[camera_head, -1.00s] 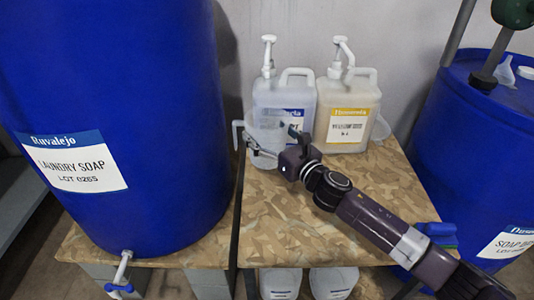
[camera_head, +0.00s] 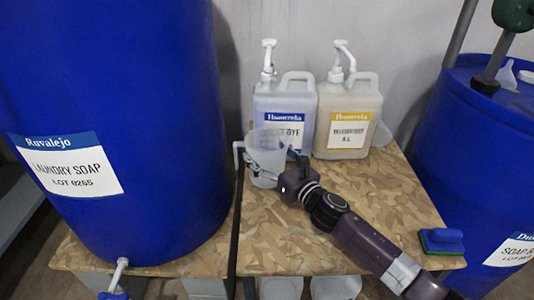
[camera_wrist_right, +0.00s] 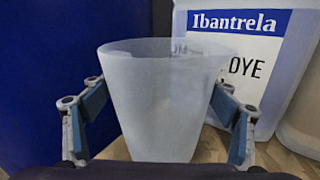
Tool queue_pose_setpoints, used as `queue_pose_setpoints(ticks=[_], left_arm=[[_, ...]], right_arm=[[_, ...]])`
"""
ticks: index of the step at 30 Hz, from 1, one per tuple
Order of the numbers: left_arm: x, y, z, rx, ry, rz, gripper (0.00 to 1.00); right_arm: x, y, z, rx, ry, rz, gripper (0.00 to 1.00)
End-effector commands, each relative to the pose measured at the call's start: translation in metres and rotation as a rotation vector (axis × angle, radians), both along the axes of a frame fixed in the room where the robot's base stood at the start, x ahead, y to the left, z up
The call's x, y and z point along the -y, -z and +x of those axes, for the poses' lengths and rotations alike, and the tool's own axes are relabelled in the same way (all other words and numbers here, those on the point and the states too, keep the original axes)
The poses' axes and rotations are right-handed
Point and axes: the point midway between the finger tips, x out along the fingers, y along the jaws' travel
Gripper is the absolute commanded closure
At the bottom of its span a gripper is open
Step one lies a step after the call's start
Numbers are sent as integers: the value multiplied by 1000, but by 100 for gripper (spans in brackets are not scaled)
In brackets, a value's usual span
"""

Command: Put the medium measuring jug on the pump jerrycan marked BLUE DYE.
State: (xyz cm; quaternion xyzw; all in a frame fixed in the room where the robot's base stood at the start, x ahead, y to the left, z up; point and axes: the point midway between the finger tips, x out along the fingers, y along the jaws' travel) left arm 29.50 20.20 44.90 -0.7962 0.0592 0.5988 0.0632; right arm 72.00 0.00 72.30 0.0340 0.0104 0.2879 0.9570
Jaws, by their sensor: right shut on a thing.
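My right gripper (camera_head: 268,168) is shut on a translucent measuring jug (camera_head: 264,150), upright with its handle to the left. In the right wrist view the jug (camera_wrist_right: 165,100) stands between the two fingers (camera_wrist_right: 160,120). The pump jerrycan with a blue label (camera_head: 298,96) is just behind the jug; its label reads DYE at the end, the rest hidden by the jug. In the right wrist view this jerrycan (camera_wrist_right: 290,75) is behind and right of the jug. I cannot tell whether the jug touches the table. My left gripper is out of view.
A yellow-labelled pump jerrycan (camera_head: 347,92) stands to the right, with a clear vessel (camera_head: 382,136) partly behind it. A big blue LAUNDRY SOAP drum (camera_head: 120,90) is left of the jug. A blue-and-green brush or pad (camera_head: 442,240) lies at the table's right front. Another drum (camera_head: 460,150) stands right.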

Motion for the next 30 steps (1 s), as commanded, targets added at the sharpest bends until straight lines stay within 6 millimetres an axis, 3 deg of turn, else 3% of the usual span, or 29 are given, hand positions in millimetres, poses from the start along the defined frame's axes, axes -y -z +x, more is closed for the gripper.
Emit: queue_pose_setpoints(ticks=[5, 6, 11, 23, 30], left_arm=[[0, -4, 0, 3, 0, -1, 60], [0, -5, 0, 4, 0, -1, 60], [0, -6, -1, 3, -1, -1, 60], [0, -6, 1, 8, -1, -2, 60], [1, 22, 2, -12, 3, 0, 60]], right_arm=[[0, 2, 0, 1, 0, 1, 46], [0, 2, 0, 0, 0, 0, 19], [0, 2, 0, 0, 0, 0, 3], [0, -1, 0, 0, 0, 0, 3], [25, 1, -37, -3, 1, -3, 3]])
